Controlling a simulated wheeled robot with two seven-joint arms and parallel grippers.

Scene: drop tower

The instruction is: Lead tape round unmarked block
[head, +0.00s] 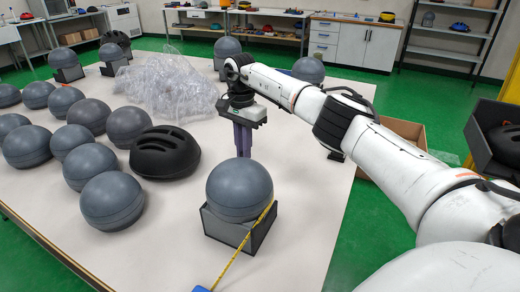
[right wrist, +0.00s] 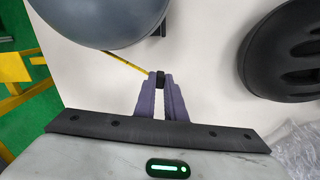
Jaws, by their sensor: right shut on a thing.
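A grey ball (head: 239,188) sits on a dark open block (head: 225,226) near the front of the table; I see no marking on its visible faces. A yellow tape (head: 241,247) runs from a blue case (head: 201,289) at the bottom edge, across the block's front to the ball's right side. My right gripper (head: 243,152) points down behind the ball, its fingertips partly hidden. In the right wrist view its purple fingers are shut on the tape's dark end (right wrist: 160,79), with yellow tape (right wrist: 126,62) running left past the ball (right wrist: 100,18). My left gripper is out of view.
A black helmet (head: 165,152) lies left of the ball and also shows in the right wrist view (right wrist: 285,55). Several grey balls (head: 112,200) cover the table's left side. Crumpled clear plastic (head: 168,85) lies behind. A cardboard box (head: 400,131) stands beyond the table's right edge.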

